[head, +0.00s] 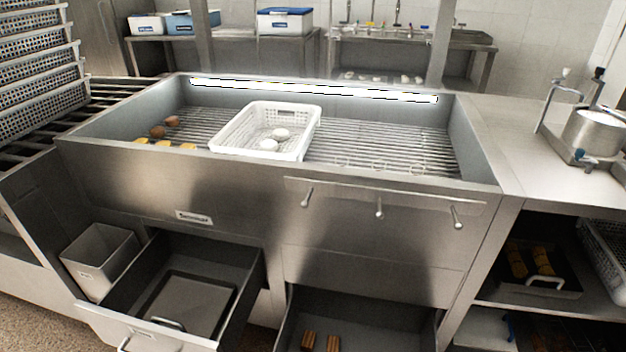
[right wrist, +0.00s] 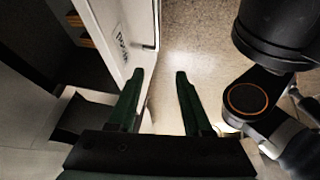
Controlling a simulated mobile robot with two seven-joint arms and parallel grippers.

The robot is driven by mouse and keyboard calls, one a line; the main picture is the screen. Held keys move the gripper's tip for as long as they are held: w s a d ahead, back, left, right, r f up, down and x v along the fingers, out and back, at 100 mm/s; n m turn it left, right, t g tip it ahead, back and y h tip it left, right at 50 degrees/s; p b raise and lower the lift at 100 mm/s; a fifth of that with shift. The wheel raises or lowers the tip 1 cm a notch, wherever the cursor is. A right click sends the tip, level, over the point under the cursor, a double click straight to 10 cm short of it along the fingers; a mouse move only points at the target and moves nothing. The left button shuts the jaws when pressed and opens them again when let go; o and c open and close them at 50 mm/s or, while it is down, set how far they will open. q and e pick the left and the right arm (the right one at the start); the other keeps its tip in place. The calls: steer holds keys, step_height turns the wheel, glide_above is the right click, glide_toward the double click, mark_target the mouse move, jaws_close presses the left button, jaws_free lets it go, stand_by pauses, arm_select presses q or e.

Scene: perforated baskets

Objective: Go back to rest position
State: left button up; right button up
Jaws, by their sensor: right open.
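My right gripper (right wrist: 158,88) shows in the right wrist view. Its two dark green fingers are apart, with nothing between them. They hang over the speckled floor, beside a white drawer front (right wrist: 105,35). Neither gripper shows in the head view, and my left gripper is in no view. In the head view a white perforated basket (head: 232,133) sits in the steel fryer basin (head: 110,127) and holds several white round pieces (head: 281,133).
Brown pieces (head: 157,131) and yellow pieces (head: 165,143) lie on the basin's left rack. Two lower drawers stand open, left (head: 250,275) and middle (head: 375,325). Stacked perforated baskets (head: 38,75) stand at left. A metal pot (head: 595,132) is on the right counter.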

steer(key=a+r+m+t+y, duration=0.1)
steer(key=a+r+m+t, duration=0.1)
steer(key=a+r+m, duration=0.3)
steer(key=d+r+m+t+h, duration=0.3)
steer(key=d+r+m, duration=0.4)
steer(key=d+r, duration=0.15)
arm_select(q)
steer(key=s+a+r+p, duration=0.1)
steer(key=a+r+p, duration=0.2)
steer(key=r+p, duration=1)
steer(key=p, duration=0.4)
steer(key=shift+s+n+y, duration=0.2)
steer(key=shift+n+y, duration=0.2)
arm_select(e)
step_height(320, 180, up, 12)
steer(key=d, duration=0.2)
steer(key=shift+s+d+t, duration=0.3)
steer(key=shift+s+t, duration=0.1)
